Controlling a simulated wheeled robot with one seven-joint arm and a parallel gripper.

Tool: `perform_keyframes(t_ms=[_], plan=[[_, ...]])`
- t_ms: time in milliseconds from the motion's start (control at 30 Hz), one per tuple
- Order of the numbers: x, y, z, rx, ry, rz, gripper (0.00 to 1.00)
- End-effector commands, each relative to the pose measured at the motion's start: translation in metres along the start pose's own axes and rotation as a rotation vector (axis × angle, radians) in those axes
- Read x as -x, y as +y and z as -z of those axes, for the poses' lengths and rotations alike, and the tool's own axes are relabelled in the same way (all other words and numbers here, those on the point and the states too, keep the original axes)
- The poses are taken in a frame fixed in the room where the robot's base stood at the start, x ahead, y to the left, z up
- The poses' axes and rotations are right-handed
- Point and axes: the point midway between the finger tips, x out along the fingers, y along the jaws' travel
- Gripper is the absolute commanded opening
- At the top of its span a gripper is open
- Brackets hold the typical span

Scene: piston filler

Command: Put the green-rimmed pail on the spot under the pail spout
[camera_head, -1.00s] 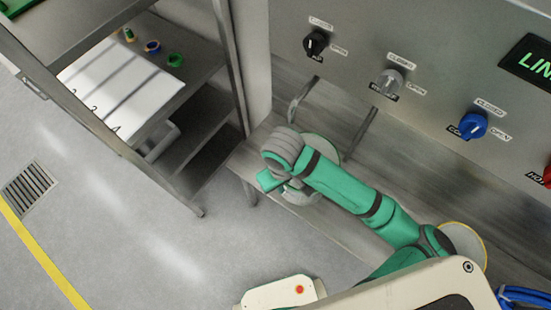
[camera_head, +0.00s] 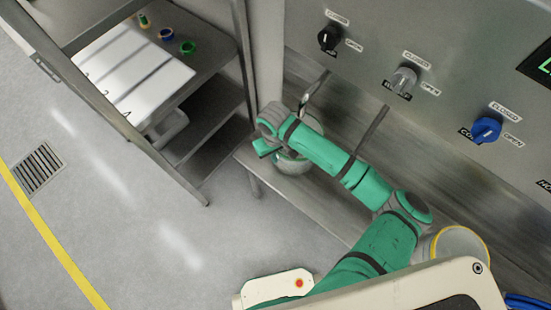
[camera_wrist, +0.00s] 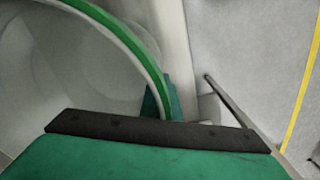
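The green-rimmed pail (camera_head: 293,164) is a grey pail, partly hidden by my gripper and forearm in the head view. It is at the left end of the steel ledge, near the curved left spout (camera_head: 312,90). In the wrist view its green rim (camera_wrist: 139,42) curves across the upper left, with the grey inside showing. My gripper (camera_head: 266,147) is at the pail's left rim and appears shut on it. In the wrist view the rim runs down to a green finger (camera_wrist: 157,98). Whether the pail's base touches the ledge is hidden.
A yellow-rimmed pail (camera_head: 462,244) stands farther right on the ledge, close to my arm. A steel rack (camera_head: 210,72) with a white numbered board (camera_head: 135,72) is at left. Valve knobs, including a blue one (camera_head: 486,130), line the panel. The floor in front is clear.

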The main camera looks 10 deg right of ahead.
Motion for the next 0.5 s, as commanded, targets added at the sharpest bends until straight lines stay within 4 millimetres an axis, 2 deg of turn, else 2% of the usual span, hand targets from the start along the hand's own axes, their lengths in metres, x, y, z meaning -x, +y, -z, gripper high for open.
perform_keyframes(t_ms=[167, 500], plan=[[-0.022, 0.0, -0.001, -0.001, -0.002, 0.0, 0.0], [-0.025, -0.001, -0.001, -0.001, -0.001, 0.0, 0.0]])
